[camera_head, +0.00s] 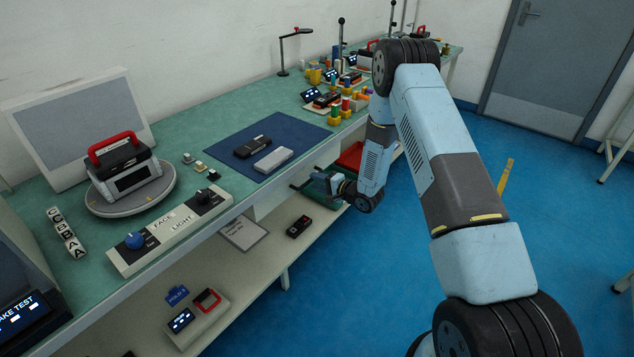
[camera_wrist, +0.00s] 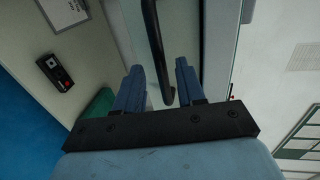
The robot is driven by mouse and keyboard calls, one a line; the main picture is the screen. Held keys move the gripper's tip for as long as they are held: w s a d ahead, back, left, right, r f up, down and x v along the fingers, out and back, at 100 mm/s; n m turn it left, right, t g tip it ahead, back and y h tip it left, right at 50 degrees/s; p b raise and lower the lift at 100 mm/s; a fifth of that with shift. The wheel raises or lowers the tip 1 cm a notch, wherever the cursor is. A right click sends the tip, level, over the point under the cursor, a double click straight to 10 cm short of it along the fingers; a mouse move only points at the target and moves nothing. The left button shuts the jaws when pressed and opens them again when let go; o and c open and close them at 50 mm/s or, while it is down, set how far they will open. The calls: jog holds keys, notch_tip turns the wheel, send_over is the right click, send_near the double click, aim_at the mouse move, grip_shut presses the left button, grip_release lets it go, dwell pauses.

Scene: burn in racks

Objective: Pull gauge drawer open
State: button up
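My gripper (camera_wrist: 158,78) is open. Its two blue fingers stand on either side of a black bar handle (camera_wrist: 155,40) in the wrist view, with a visible gap on each side. The handle is in front of a pale panel (camera_wrist: 186,30), which looks like the drawer front; no label on it is readable. In the head view my gripper (camera_head: 325,186) is at the front edge of the green bench, below the top. The drawer front is mostly hidden there, and I cannot tell from the frames whether the drawer is fully closed.
The green workbench (camera_head: 205,140) carries a blue mat (camera_head: 292,132) with two devices, a round stand and a switch panel (camera_head: 172,232). A red tray (camera_head: 350,156) is just beyond my gripper. A lower shelf holds a small black device (camera_head: 299,227).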

jog(key=shift+x, duration=1)
jog(key=shift+c, duration=0.4)
grip_shut()
